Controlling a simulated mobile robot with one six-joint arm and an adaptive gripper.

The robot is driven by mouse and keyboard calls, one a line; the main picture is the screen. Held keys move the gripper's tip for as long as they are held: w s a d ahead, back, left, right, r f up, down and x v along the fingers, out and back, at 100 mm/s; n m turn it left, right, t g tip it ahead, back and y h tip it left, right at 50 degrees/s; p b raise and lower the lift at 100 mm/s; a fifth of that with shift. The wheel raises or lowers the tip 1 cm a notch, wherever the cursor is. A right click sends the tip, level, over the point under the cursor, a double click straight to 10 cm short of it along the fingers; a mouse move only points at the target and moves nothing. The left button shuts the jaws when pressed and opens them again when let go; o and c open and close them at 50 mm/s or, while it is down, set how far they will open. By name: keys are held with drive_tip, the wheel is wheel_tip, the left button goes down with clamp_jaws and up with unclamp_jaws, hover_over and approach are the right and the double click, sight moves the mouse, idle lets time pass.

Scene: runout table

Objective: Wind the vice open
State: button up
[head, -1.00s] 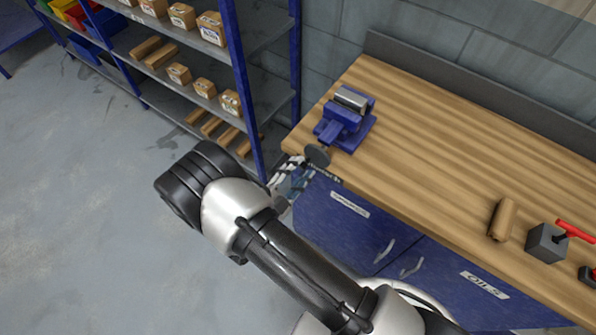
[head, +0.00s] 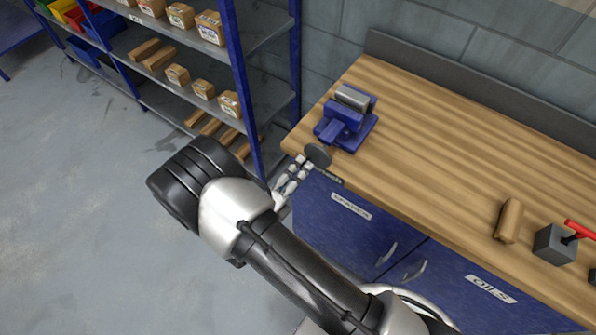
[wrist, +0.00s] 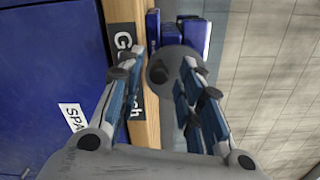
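The blue vice (head: 345,118) with its grey jaws (head: 353,97) stands on the near left corner of the wooden bench. A grey disc-shaped handwheel (head: 317,155) sticks out at its front, past the bench edge. In the wrist view the handwheel (wrist: 186,52) faces me, with a dark round knob (wrist: 157,73) on it. My gripper (head: 303,166) is at the front of the handwheel. In the wrist view its fingers (wrist: 163,60) are spread, one on each side of the knob, with gaps visible. I cannot tell whether either finger touches it. The jaw gap is unclear.
The wooden bench (head: 440,140) has blue cupboards (head: 340,220) below its front edge. A shelf rack (head: 245,90) stands close on the left. A wooden block (head: 509,220) and a grey block with a red handle (head: 555,244) lie on the right. The bench middle is clear.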

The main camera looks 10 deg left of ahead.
drive_tip(key=m+b, duration=0.1)
drive_tip(key=m, duration=0.4)
drive_tip(key=m+b, duration=0.2)
drive_tip(key=m, duration=0.2)
drive_tip(key=shift+m, duration=0.3)
drive_tip(key=shift+c, duration=0.2)
clamp_jaws()
drive_tip(key=n, duration=0.1)
drive_tip(key=n+p, duration=0.1)
drive_tip(key=n, duration=0.1)
drive_tip(key=shift+s+d+f+n, duration=0.15)
drive_tip(key=shift+d+f+n, duration=0.1)
drive_tip(key=shift+d+n, duration=0.1)
